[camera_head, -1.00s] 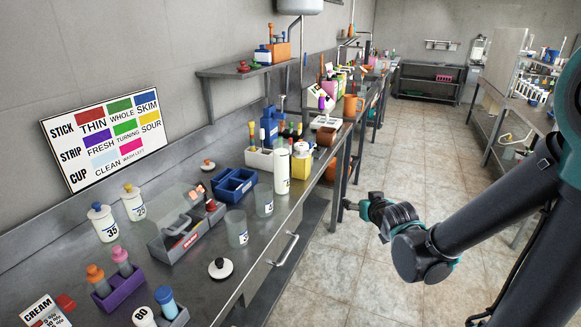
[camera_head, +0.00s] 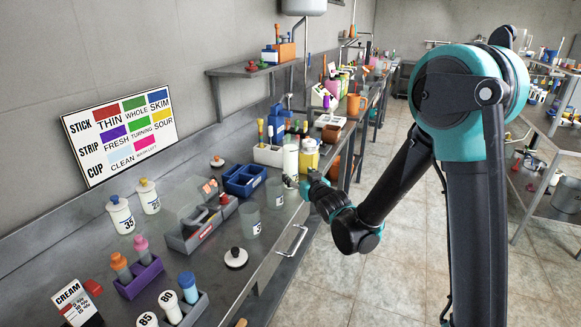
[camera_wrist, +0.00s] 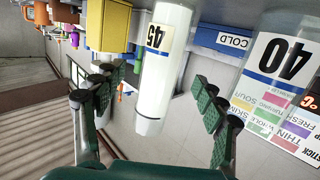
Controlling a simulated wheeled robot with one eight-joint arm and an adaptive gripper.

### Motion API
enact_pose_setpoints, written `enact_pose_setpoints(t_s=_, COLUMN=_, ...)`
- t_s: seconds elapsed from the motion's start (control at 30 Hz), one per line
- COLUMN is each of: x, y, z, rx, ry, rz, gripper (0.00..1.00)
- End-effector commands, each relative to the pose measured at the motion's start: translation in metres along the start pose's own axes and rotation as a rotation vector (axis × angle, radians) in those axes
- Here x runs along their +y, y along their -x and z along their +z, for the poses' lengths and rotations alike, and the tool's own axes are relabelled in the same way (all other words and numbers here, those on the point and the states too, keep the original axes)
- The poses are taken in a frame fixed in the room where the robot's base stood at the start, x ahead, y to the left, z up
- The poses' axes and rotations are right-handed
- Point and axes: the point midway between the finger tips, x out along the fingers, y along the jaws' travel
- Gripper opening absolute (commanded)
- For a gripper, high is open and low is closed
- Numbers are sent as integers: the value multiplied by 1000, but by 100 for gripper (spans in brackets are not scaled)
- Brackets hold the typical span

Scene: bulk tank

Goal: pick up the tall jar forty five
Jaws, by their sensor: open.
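The tall jar forty five (camera_wrist: 166,75) is a white cylinder with a "45" label. In the wrist view it stands between my open fingers, with visible gaps on both sides. In the head view, the tall white jar (camera_head: 290,158) stands on the bench, its lower part close behind my gripper (camera_head: 306,184). My gripper (camera_wrist: 158,98) is open and empty, its green pads on either side of the jar in the wrist view. How deep the jar sits between the fingers is hard to judge.
A container labelled 40 (camera_wrist: 280,58) is close at the right in the wrist view. A blue bin (camera_head: 244,181), clear beakers (camera_head: 250,219) and a yellow container (camera_head: 308,157) stand near the jar. The bench's front edge and drawer handle (camera_head: 292,241) lie below my arm.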

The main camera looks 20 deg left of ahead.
Motion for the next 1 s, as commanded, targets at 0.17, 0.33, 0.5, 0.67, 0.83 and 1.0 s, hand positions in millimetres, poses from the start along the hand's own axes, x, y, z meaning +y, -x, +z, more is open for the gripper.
enact_pose_setpoints(t_s=0.17, x=0, y=-16, z=0, rx=0, ry=0, rz=0, gripper=72)
enact_pose_setpoints(t_s=0.33, x=0, y=-24, z=0, rx=0, ry=0, rz=0, gripper=72)
enact_pose_setpoints(t_s=0.5, x=-3, y=-45, z=0, rx=-1, ry=1, rz=0, gripper=72)
enact_pose_setpoints(t_s=0.67, x=-3, y=-66, z=0, rx=-1, ry=0, rz=0, gripper=72)
enact_pose_setpoints(t_s=0.83, x=-3, y=-70, z=0, rx=-1, ry=0, rz=0, gripper=72)
enact_pose_setpoints(t_s=1.0, x=-3, y=-70, z=0, rx=-1, ry=0, rz=0, gripper=62)
